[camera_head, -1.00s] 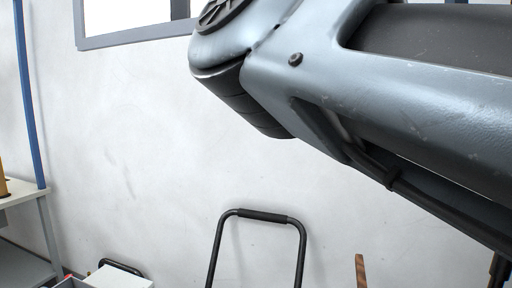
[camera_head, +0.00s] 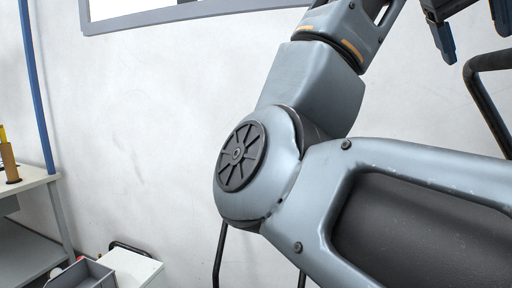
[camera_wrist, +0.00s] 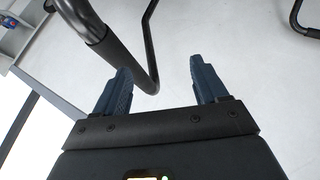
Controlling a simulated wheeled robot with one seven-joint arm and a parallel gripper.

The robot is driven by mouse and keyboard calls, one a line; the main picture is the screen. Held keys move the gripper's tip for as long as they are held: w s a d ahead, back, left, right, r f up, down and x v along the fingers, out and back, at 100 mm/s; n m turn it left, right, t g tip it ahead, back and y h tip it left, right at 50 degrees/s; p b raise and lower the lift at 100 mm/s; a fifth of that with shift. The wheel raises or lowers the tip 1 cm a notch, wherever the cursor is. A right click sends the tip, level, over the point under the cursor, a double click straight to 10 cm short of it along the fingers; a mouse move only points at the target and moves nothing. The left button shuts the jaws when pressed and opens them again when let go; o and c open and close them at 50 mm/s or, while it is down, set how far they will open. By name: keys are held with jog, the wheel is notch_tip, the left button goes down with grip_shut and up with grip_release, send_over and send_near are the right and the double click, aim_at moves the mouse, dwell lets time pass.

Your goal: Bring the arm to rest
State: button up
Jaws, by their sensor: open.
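My gripper (camera_head: 472,32) shows at the upper right of the head view, partly cut off by the frame edge. My arm is bent, with its elbow in the middle of that view and the forearm rising up and right. In the wrist view my gripper (camera_wrist: 160,76) has its two dark blue fingers wide apart, with nothing held between them. A black tubular handle (camera_wrist: 136,62) passes close by the left finger in the wrist view. I cannot tell whether they touch.
A shelf bench (camera_head: 30,182) with a blue post (camera_head: 38,85) stands at the left. A grey bin (camera_head: 92,275) and a white box (camera_head: 135,265) sit low left. A black tube (camera_head: 488,105) is at the right. Bare white wall (camera_head: 130,150) lies between bench and arm.

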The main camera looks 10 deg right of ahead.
jog(key=w+d+f+n+t+h, duration=0.1)
jog(key=w+f+n+t+h, duration=0.2)
jog(key=f, duration=0.6)
jog(key=w+d+f+n+t+h, duration=0.1)
jog(key=w+f+n+t+h, duration=0.1)
jog(key=w+f+h, duration=0.5)
jog(key=s+a+f+n+t+y, duration=0.2)
jog(key=a+f+t+y, duration=0.1)
jog(key=f, duration=0.5)
jog(key=s+a+f+n+t+y, duration=0.2)
jog(key=s+f+n+y, duration=0.1)
jog(key=f, duration=0.5)
jog(key=s+a+f+n+t+y, duration=0.2)
jog(key=a+f+t+y, duration=0.1)
jog(key=f, duration=0.5)
jog(key=s+a+f+y, duration=0.4)
jog(key=s+f, duration=0.1)
jog(key=s, duration=0.3)
jog(key=s+a+f+y, duration=0.35)
jog(key=s+f, duration=0.25)
jog(key=s, duration=0.3)
jog(key=s+a+r+m+y, duration=0.1)
jog(key=s+a+m, duration=0.2)
jog(key=s, duration=0.7)
jog(key=s+a+r+m+y, duration=0.1)
jog(key=s+a+r+m, duration=0.1)
jog(key=s, duration=0.7)
jog(key=shift+s+a+m, duration=0.4)
jog(key=shift+a, duration=0.4)
